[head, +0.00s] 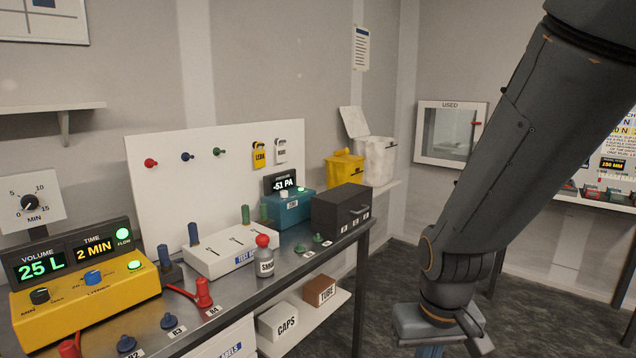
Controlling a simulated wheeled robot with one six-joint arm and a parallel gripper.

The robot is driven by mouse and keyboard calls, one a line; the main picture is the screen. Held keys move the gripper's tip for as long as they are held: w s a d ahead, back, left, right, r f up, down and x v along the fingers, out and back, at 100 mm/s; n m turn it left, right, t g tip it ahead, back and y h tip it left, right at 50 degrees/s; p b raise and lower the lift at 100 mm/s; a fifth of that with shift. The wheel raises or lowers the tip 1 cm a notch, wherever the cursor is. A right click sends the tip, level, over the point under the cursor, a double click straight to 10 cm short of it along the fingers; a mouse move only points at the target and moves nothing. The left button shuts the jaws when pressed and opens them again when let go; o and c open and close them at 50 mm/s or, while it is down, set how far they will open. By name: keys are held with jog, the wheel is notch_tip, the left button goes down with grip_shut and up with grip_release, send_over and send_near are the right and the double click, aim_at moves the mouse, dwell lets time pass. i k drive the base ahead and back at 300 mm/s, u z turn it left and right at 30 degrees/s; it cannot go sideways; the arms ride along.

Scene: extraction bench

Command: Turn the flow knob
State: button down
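A yellow unit (130,292) stands at the bench's left end. It has a black knob (40,296), a blue knob (93,277) and a lit green button (134,265). The displays behind these read 25 L and 2 MIN, with a green light marked FLOW (123,234). The small print beside the knobs is too blurred to tell which is the flow knob. My gripper (438,342) hangs at the bottom right, off the bench and far right of the yellow unit. The frame's bottom edge cuts off its fingertips. A bluish piece shows below it; I cannot tell what it is.

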aim_at(42, 295)
jog(key=z, duration=0.1)
jog(key=i, duration=0.9)
jog(key=u, duration=0.75)
jog(key=k, duration=1.3)
jog(key=u, duration=0.7)
jog(key=i, duration=1.5)
jog(key=z, duration=0.2)
